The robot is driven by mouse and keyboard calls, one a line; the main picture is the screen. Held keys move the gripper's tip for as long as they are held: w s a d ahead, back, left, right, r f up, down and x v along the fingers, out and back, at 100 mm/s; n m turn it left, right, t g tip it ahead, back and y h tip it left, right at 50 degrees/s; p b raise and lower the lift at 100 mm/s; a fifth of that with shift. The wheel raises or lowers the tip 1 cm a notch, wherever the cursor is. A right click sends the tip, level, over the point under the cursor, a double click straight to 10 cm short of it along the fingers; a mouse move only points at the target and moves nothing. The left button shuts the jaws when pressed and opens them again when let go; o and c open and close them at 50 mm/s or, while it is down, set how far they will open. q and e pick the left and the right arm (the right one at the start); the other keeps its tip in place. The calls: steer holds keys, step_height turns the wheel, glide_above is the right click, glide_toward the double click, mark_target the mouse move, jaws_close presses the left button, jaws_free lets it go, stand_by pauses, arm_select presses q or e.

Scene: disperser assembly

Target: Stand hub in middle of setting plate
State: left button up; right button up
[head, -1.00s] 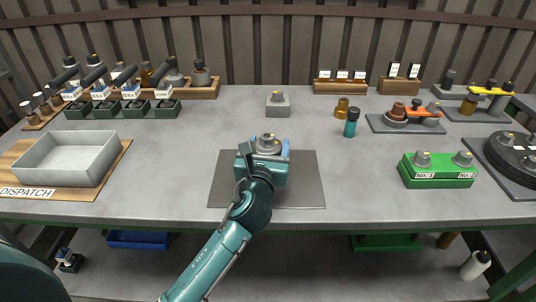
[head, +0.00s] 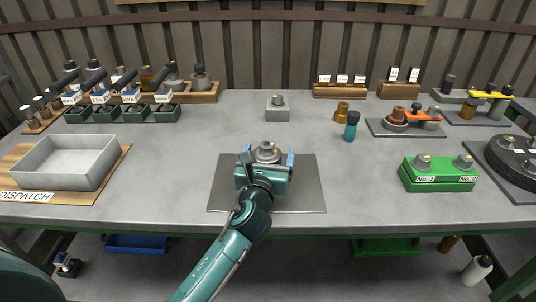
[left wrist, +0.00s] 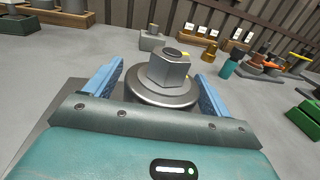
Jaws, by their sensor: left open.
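The hub (head: 267,151) is a grey metal piece with a hexagonal top and a wide round flange. It stands upright over the dark square setting plate (head: 300,190), between left and right edges, toward the back in the head view. Its foot is hidden behind my gripper. My left gripper (head: 268,157) is open, with one blue finger on each side of the hub. In the left wrist view the hub (left wrist: 170,75) sits between the two spread fingers, with gaps beside its flange. My right gripper is not in view.
A grey block with a small fitting (head: 277,108) stands behind the plate. A grey bin (head: 65,163) is at the left, a green stand (head: 438,175) at the right. A teal-and-black bottle (head: 351,126) is at the back right. The table around the plate is clear.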

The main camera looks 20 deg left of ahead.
arm_select(q)
steer(key=shift+r, duration=0.2)
steer(key=s, duration=0.4)
steer(key=s+d, duration=0.1)
steer(key=s, duration=0.7)
steer(key=shift+d, duration=0.2)
